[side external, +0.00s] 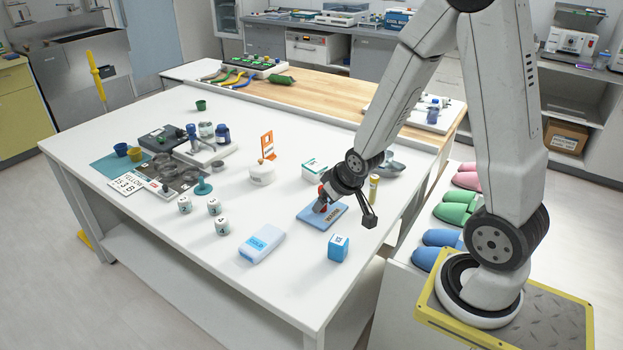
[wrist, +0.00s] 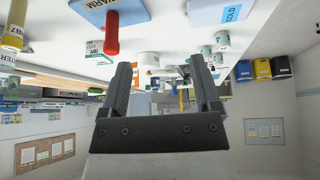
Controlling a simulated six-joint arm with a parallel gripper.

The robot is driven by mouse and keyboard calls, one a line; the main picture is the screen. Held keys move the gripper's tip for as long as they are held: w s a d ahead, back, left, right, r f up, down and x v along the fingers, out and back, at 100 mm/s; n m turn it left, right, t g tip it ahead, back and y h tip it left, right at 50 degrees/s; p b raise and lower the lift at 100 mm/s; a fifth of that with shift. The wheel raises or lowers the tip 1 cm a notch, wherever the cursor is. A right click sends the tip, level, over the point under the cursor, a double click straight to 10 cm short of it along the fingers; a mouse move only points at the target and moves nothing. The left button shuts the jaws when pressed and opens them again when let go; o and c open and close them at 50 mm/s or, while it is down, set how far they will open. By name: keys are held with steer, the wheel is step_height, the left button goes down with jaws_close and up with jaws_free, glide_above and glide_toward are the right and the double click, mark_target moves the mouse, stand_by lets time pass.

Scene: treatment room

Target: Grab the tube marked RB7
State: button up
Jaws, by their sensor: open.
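The tube marked RB7 (wrist: 15,25) is yellow with a pale label and shows at the upper left edge of the wrist view, partly cut off. In the side view a yellow tube (side external: 374,188) stands upright on the white table, just behind my gripper (side external: 370,214). My gripper is open and empty above the table's right part. Its two dark fingers (wrist: 162,72) show apart in the wrist view, with the tube off to their left. A red tube-like object (wrist: 111,34) stands at the blue WARM pad (wrist: 97,8); my wrist partly hides it in the side view.
The WARM pad (side external: 322,216) lies below my gripper. A white-green box (side external: 314,169) and a metal scoop (side external: 390,167) stand nearby. Several numbered white cylinders (side external: 214,206) are farther left.

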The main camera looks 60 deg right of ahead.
steer(key=d+f+m+t+h, duration=0.2)
steer(key=d+f+t+h, duration=0.15)
steer(key=d, duration=0.85)
steer(key=m+t+h, duration=0.1)
steer(key=m+h, duration=0.2)
glide_toward(371, 179)
steer(key=x, duration=0.3)
steer(key=f+x, duration=0.1)
steer(key=shift+d+f, duration=0.1)
steer(key=shift+d, duration=0.15)
steer(key=shift+s+d+t, duration=0.25)
steer(key=shift+s+d, duration=0.05)
steer(key=shift+s, duration=0.05)
steer(key=shift+x, duration=1.35)
steer(key=shift+x, duration=2.55)
steer(key=shift+d, duration=0.1)
